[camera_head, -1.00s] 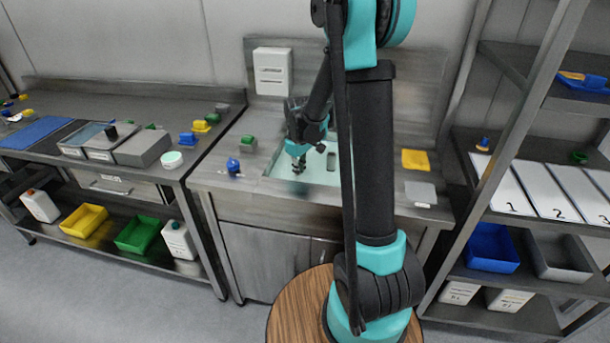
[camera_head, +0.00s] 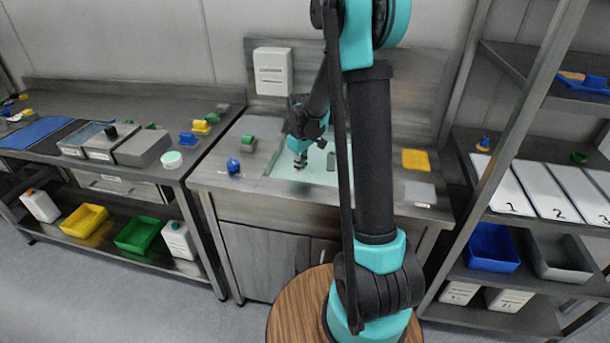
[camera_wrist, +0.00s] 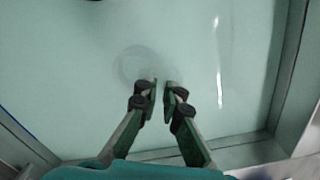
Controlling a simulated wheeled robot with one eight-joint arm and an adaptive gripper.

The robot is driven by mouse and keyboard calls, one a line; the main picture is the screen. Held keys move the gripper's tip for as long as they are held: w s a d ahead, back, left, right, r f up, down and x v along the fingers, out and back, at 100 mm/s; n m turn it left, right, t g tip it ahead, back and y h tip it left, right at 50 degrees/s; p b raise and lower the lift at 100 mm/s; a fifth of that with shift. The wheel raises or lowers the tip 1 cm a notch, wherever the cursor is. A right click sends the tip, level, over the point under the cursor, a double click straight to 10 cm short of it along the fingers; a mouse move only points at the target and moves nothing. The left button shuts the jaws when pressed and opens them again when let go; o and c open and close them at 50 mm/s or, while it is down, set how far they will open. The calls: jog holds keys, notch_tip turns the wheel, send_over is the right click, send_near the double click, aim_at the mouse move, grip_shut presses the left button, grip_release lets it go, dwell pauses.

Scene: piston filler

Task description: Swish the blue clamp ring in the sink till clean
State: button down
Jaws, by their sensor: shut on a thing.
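The sink (camera_head: 262,181) is set in the steel counter and holds pale green water; its wall also shows in the wrist view (camera_wrist: 288,70). My gripper (camera_head: 300,164) points down over the left part of the sink. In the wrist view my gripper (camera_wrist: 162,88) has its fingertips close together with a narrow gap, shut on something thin. The blue clamp ring cannot be clearly made out between the fingertips. A faint round shape (camera_wrist: 140,65) shows beyond the tips, under the water; whether it is a drain or a ring, I cannot tell.
A blue knobbed part (camera_head: 233,166) and a green part (camera_head: 248,143) stand on the counter left of the sink. A yellow pad (camera_head: 415,160) and a grey pad (camera_head: 420,193) lie right of it. A white dispenser (camera_head: 273,71) hangs on the wall behind.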

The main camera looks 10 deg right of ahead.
jog(key=shift+s, duration=0.15)
jog(key=shift+s+a, duration=0.25)
jog(key=shift+s, duration=0.25)
jog(key=shift+s+a, duration=0.25)
jog(key=shift+s, duration=0.25)
jog(key=shift+w+d, duration=0.1)
jog(key=shift+w, duration=0.05)
jog(key=shift+w+d, duration=0.15)
jog(key=shift+w, duration=0.25)
notch_tip(320, 180, up, 10)
dwell(1.2)
jog(key=shift+r, duration=0.1)
dwell(0.9)
notch_tip(320, 180, up, 4)
dwell(0.5)
dwell(0.5)
